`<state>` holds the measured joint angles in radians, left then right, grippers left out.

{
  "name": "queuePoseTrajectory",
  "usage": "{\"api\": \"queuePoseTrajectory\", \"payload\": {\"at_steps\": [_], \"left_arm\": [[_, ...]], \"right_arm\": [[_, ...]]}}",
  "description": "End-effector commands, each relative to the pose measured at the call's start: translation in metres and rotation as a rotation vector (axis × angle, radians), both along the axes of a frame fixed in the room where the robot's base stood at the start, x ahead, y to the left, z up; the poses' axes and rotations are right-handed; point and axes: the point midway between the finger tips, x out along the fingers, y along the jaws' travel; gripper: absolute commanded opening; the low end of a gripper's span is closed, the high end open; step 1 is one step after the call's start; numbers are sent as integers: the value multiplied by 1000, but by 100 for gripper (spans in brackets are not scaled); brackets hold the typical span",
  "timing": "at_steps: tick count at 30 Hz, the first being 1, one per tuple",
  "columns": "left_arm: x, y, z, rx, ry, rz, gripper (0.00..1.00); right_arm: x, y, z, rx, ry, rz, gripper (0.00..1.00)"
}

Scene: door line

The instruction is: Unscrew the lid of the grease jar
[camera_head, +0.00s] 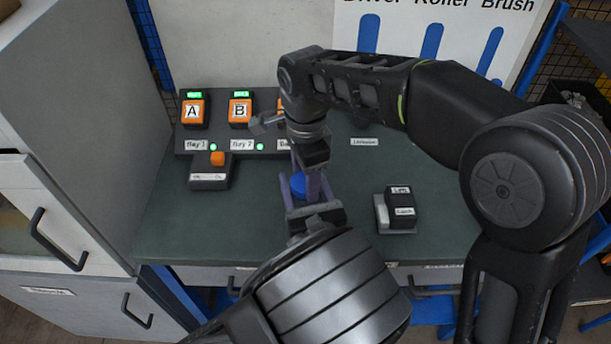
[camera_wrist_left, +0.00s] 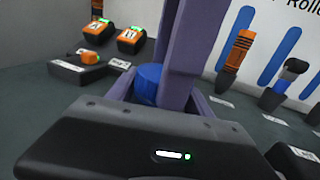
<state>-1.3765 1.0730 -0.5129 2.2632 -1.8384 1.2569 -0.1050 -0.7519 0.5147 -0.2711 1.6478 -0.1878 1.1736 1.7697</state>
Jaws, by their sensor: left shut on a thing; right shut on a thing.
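The grease jar shows as a blue round piece (camera_head: 299,186) on the bench, mostly hidden by my grippers; I cannot tell its lid from its body. It also shows in the left wrist view (camera_wrist_left: 149,82). My left gripper (camera_head: 303,200) reaches in from the front, low, its purple fingers on either side of the jar and shut on it. My right gripper (camera_head: 308,180) points down from above, its fingers shut on the upper part, presumably the lid. Its purple fingers (camera_wrist_left: 186,50) stand in front of the jar in the left wrist view.
Orange units marked A (camera_head: 193,112) and B (camera_head: 240,111) stand on a dark rack at the back left. A box with an orange knob (camera_head: 210,172) sits before them. A small black-and-grey block (camera_head: 398,209) stands right of the jar. A grey cabinet (camera_head: 75,120) bounds the left side.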

Motion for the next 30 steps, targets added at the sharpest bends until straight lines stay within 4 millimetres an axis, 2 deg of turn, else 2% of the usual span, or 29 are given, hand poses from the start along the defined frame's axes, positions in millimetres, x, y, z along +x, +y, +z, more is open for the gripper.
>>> {"api": "queuePoseTrajectory", "payload": {"at_steps": [5,12,20,21,28,30], "left_arm": [[0,0,0,0,0,0,0],[0,0,0,0,0,0,0],[0,0,0,0,0,0,0],[0,0,0,0,0,-1,0],[0,0,0,0,0,-1,0],[0,0,0,0,0,-1,0]], "right_arm": [[0,0,0,1,0,19,5],[0,0,0,1,0,284,5],[0,0,0,0,0,299,5],[0,0,0,0,-1,299,56],[0,0,0,0,0,298,75],[0,0,0,0,0,297,75]]}}
